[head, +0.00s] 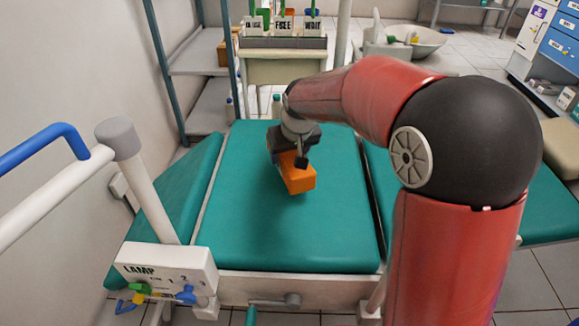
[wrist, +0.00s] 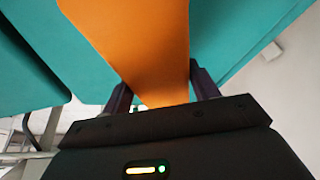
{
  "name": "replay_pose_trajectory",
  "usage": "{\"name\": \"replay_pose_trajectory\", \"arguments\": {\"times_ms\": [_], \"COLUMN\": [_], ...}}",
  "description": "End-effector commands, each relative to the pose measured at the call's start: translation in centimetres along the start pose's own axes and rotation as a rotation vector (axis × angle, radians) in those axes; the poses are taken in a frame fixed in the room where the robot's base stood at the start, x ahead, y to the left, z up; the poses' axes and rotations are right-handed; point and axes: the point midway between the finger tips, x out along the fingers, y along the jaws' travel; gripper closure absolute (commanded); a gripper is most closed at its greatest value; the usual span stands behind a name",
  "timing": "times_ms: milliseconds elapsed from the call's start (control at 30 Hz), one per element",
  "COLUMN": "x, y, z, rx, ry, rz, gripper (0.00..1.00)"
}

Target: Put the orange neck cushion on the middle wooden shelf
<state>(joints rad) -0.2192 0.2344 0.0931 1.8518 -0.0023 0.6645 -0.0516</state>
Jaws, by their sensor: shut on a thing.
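The orange neck cushion (head: 298,178) is a block-like orange piece over the green padded chair surface. My gripper (head: 290,157) is shut on it from above and behind. In the wrist view the cushion (wrist: 150,45) fills the space between the two dark fingers of my gripper (wrist: 162,92). I cannot tell whether its underside touches the pad. A rack with blue-green posts and several shelves (head: 203,58) stands at the upper left. Its shelf boards look greyish, and I cannot make out which is the middle wooden one.
The green padded surface (head: 290,235) lies beneath the cushion. A white lamp control box (head: 165,268) and post stand at the front left. A small cabinet with labelled holders (head: 283,70) is behind the chair, with a basin (head: 415,40) to its right.

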Motion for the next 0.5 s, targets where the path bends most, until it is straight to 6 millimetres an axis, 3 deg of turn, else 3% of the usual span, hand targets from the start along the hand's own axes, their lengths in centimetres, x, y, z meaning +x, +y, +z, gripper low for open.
{"name": "replay_pose_trajectory", "arguments": {"times_ms": [300, 500], "x": [3.7, 4.2], "y": [0.0, 0.0], "z": [1.6, 1.7], "rx": [0.000, 0.000], "ry": [-0.002, 0.001], "rz": [0.000, 0.000], "gripper": [0.65, 0.65]}}
